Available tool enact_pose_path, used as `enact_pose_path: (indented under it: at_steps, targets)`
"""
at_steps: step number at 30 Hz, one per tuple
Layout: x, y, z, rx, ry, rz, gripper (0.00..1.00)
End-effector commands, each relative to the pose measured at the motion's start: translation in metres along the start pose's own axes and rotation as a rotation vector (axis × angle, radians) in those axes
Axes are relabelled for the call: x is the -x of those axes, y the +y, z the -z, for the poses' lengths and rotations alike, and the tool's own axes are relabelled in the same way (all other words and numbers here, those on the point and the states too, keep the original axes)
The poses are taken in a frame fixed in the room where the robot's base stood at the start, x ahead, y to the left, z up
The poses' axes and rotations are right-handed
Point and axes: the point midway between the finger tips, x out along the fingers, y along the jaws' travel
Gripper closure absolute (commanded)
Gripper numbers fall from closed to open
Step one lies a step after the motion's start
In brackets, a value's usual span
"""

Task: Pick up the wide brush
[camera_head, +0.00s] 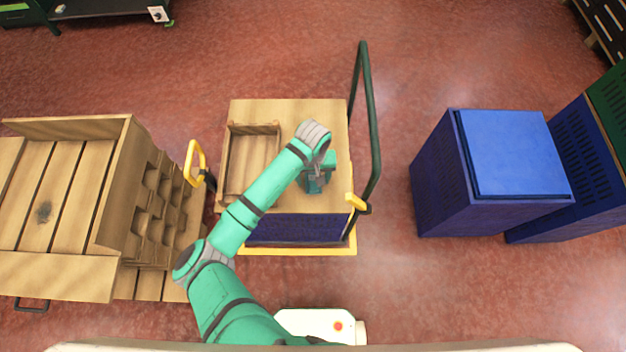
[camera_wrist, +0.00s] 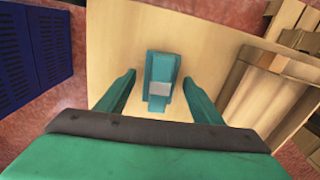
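The wide brush (camera_wrist: 162,68) is a teal piece with a grey patch, and it lies on a light wooden top. In the wrist view it sits between and slightly beyond the two fingers of my gripper (camera_wrist: 158,97). The fingers are spread wide, with clear gaps on both sides of the brush, and hold nothing. In the head view my gripper (camera_head: 318,180) is over the right part of the wooden top (camera_head: 290,109). There the brush is hard to tell apart from my similarly teal gripper and is at least partly hidden.
A shallow wooden tray (camera_head: 228,165) occupies the left of the wooden top. A dark green upright handle (camera_head: 368,110) runs along the right side. A blue crate (camera_head: 440,185) stands farther right. A wooden rack with compartments (camera_head: 150,205) stands left.

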Motion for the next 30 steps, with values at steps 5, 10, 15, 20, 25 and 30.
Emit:
enact_pose_path:
  at_steps: [5, 10, 15, 20, 25, 30]
  targets:
    - [0.000, 0.000, 0.000, 0.000, 0.000, 0.000, 0.83]
    - [0.000, 0.000, 0.000, 0.000, 0.000, 0.000, 0.83]
    - [0.001, 0.000, 0.000, 0.000, 0.001, 0.000, 0.83]
    - [0.005, -0.001, 0.001, -0.002, 0.002, 0.002, 0.83]
    - [0.029, 0.001, 0.001, -0.002, 0.003, -0.002, 0.83]
    - [0.071, 0.001, 0.001, -0.002, 0.004, -0.002, 0.83]
